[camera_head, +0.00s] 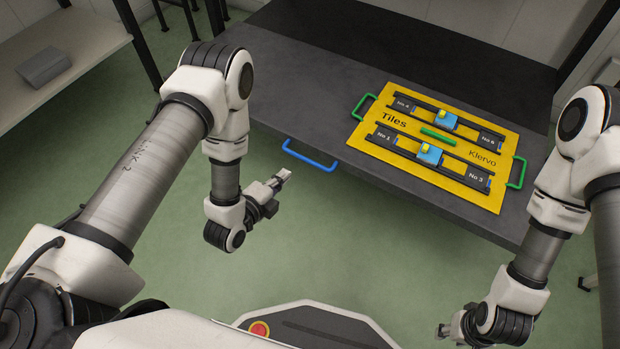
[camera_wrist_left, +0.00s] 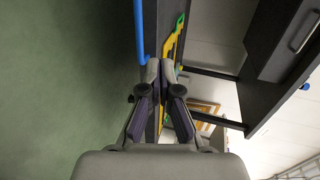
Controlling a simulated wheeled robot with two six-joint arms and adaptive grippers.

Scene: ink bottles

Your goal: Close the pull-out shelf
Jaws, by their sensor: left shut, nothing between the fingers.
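The pull-out shelf (camera_head: 290,100) is a dark grey slab that juts out towards me from under a darker surface. A blue handle (camera_head: 310,155) sits on its front edge; it also shows in the left wrist view (camera_wrist_left: 140,35). My left gripper (camera_head: 284,174) is shut and empty, in front of the shelf edge and just left of the handle in the head view, apart from it. In the left wrist view its closed fingertips (camera_wrist_left: 160,68) point towards the shelf's edge. My right gripper (camera_head: 441,330) is low at the bottom right, small and partly hidden, away from the shelf.
A yellow board (camera_head: 480,185) marked "Tiles" lies on the shelf, with green handles (camera_head: 517,172) and dark rails carrying blue pieces (camera_head: 429,154). A darker surface (camera_head: 390,35) lies behind. A pale side shelf (camera_head: 75,50) stands at left. Green floor in front is clear.

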